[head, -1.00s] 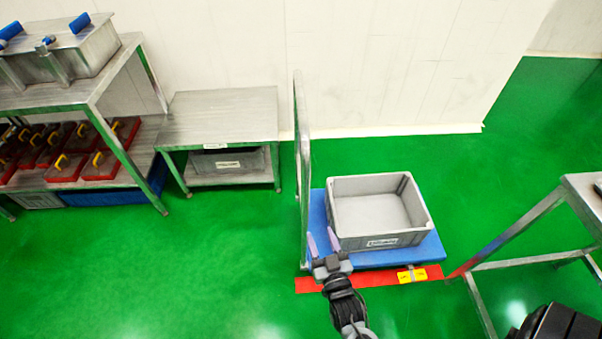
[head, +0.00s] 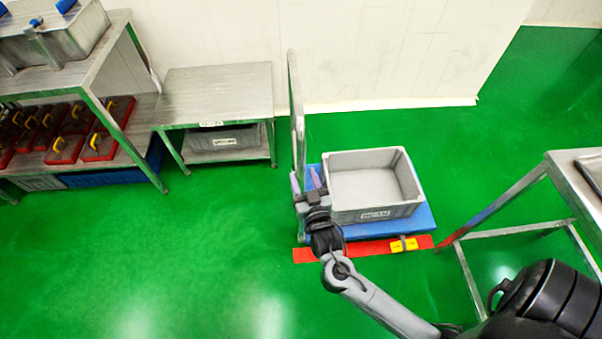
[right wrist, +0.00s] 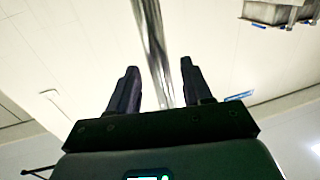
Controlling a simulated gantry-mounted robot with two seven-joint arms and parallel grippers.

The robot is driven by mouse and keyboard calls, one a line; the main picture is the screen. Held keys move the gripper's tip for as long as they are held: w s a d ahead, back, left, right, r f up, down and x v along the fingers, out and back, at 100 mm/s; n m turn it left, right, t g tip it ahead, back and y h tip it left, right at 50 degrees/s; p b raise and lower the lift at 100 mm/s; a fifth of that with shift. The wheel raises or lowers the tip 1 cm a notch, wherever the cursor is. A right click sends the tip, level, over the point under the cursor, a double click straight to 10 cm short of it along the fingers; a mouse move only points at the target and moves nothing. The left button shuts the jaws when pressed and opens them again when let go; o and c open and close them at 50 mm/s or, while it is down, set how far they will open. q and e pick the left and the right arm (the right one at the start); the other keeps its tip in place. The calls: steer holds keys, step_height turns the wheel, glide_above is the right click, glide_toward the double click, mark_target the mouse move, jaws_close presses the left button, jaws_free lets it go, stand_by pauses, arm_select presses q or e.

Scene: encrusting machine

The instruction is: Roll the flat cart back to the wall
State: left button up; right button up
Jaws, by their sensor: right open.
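The flat cart has a blue deck (head: 395,222) and an upright metal handle (head: 296,110) on its left side. A grey empty crate (head: 376,214) stands on the deck. My right gripper (head: 309,182) is open at the near end of the handle, its fingers pointing toward the wall. In the right wrist view a metal bar of the handle (right wrist: 157,50) runs between the open fingers (right wrist: 160,88); I cannot tell whether they touch it. The white wall (head: 400,50) is behind the cart. My left gripper is not in view.
A red floor strip (head: 365,249) with a yellow tag (head: 404,244) lies at the cart's near edge. A low steel table (head: 217,92) stands left of the cart, and a steel table (head: 575,190) stands at right. Green floor is clear between cart and wall.

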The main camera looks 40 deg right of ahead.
steer(key=shift+b+x, duration=0.3)
steer(key=shift+x, duration=1.1)
jaws_close()
